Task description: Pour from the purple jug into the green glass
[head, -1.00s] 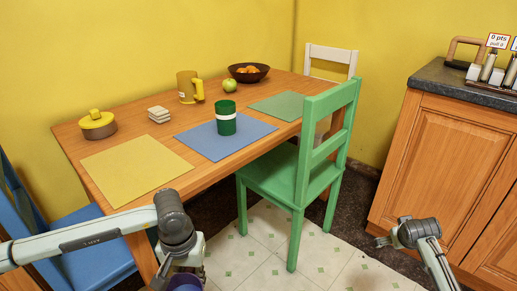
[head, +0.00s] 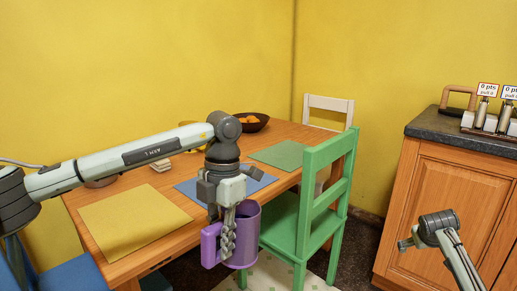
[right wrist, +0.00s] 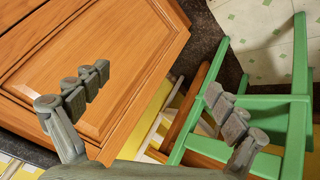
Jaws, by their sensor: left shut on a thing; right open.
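The purple jug (head: 246,232) is upright in the head view, in front of the table's near edge, left of the green chair. My left gripper (head: 228,238) points down and is shut on the jug's handle (head: 210,246). The jug's contents cannot be seen. The green glass is hidden now behind my left wrist; earlier it stood on the blue placemat (head: 262,181). My right gripper (head: 408,243) is low at the right, in front of the wooden cabinet. In the right wrist view its fingers (right wrist: 158,100) are spread apart with nothing between them.
The green chair (head: 322,205) stands close to the right of the jug. The table holds a yellow placemat (head: 132,220), a green placemat (head: 280,154), coasters (head: 161,165) and a fruit bowl (head: 252,127). The cabinet (head: 450,200) stands at the right.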

